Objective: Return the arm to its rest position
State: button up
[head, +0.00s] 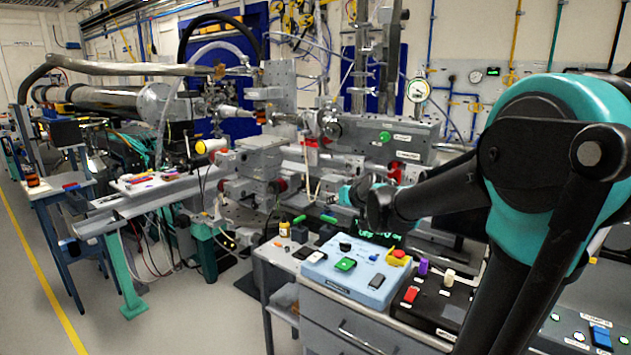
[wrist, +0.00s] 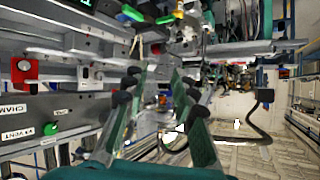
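My arm enters the head view from the right and reaches left over the bench, with a large teal joint in front. My gripper (wrist: 160,86) shows in the wrist view with its two fingers apart and nothing between them. In the head view, the far end of the arm shows above the back of the control boxes, in front of the beamline equipment; its fingers are too small there to make out.
A light blue control box (head: 338,286) with buttons and a black box (head: 438,306) stand on a grey cabinet below the arm. Beamline equipment (head: 262,165) fills the space behind. A red knob panel (wrist: 24,70) is at the wrist view's left. Open floor (head: 40,290) lies far left.

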jog(key=s+d+f+g+h, duration=0.1)
jog(key=s+d+f+g, duration=0.1)
jog(key=s+d+f, duration=0.2)
jog(key=s+d+f+m+g+h, duration=0.1)
jog(key=s+d+f, duration=0.3)
jog(key=s+f, duration=0.7)
jog(key=s+d+f+m+g+h, duration=0.1)
jog(key=s+d+f+g, duration=0.3)
jog(key=s, duration=1.1)
notch_tip(320, 180, down, 3)
jog(key=shift+s+d+f+h, duration=0.2)
jog(key=shift+s+h, duration=0.15)
jog(key=shift+h, duration=0.45)
